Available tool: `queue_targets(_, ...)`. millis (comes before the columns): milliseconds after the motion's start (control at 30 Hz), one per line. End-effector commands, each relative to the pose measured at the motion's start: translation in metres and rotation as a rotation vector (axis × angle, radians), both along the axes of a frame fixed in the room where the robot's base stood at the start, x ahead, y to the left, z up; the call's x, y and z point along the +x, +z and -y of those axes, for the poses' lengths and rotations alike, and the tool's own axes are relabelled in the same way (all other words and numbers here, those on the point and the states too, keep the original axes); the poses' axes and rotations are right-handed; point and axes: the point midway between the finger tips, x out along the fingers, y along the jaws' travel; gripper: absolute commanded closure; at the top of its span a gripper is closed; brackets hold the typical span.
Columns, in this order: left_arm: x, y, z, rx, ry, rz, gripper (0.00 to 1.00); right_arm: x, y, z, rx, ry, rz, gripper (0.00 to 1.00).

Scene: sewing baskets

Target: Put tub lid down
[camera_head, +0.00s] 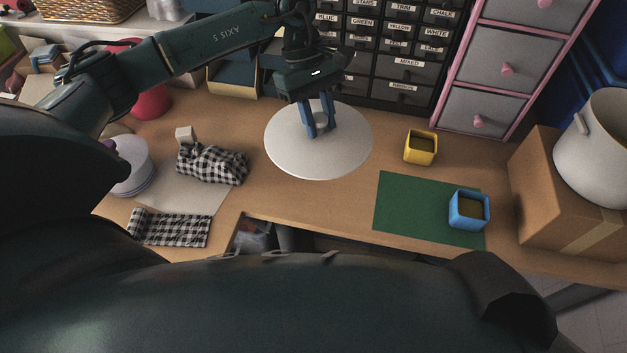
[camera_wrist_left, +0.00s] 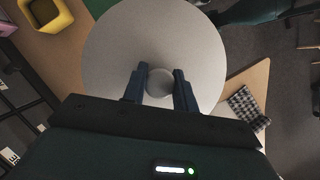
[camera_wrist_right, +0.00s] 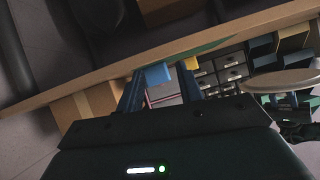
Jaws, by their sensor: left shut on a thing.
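The tub lid (camera_head: 290,152) is a flat, round, pale grey disc with a round knob. My left gripper (camera_head: 321,134) comes down on it from above and is shut on the knob (camera_wrist_left: 160,83). In the right wrist view the lid (camera_wrist_right: 285,81) appears edge-on, with a gap between it and the table, so it looks held above the surface. A pale, open tub (camera_head: 598,150) stands on a cardboard box at the right. My right gripper (camera_wrist_right: 158,88) is open and empty near the table's front edge; it is hidden in the head view.
A yellow pot (camera_head: 421,147) stands right of the lid. A blue pot (camera_head: 468,210) stands on a green mat (camera_head: 405,205). Checked cloth (camera_head: 170,230) and a checked bundle (camera_head: 212,164) lie to the left. Labelled drawers (camera_head: 400,70) line the back. Bare table lies between lid and mat.

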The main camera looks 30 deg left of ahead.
Motion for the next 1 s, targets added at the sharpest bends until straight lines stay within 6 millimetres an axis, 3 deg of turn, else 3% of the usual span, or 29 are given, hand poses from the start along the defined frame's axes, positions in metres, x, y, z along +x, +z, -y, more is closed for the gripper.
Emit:
queue_targets(33, 0.008, -0.022, -0.006, 0.000, 0.087, 0.000, 0.95, -0.001, -0.015, -0.003, 0.016, 0.007, 0.009, 0.64)
queue_targets(300, 0.030, -0.048, -0.022, 0.002, 0.336, -0.002, 0.95, -0.004, -0.017, -0.013, 0.062, 0.024, 0.035, 0.64)
queue_targets(600, 0.031, -0.096, -0.023, 0.002, 0.345, -0.003, 0.95, -0.003, -0.015, -0.013, 0.064, 0.026, 0.032, 0.64)
queue_targets(767, 0.031, -0.108, -0.023, 0.001, 0.344, -0.001, 0.95, -0.003, -0.014, -0.013, 0.064, 0.025, 0.033, 0.64)
queue_targets(1000, 0.030, -0.139, -0.022, 0.002, 0.343, -0.003, 0.95, -0.003, -0.015, -0.013, 0.063, 0.025, 0.033, 0.64)
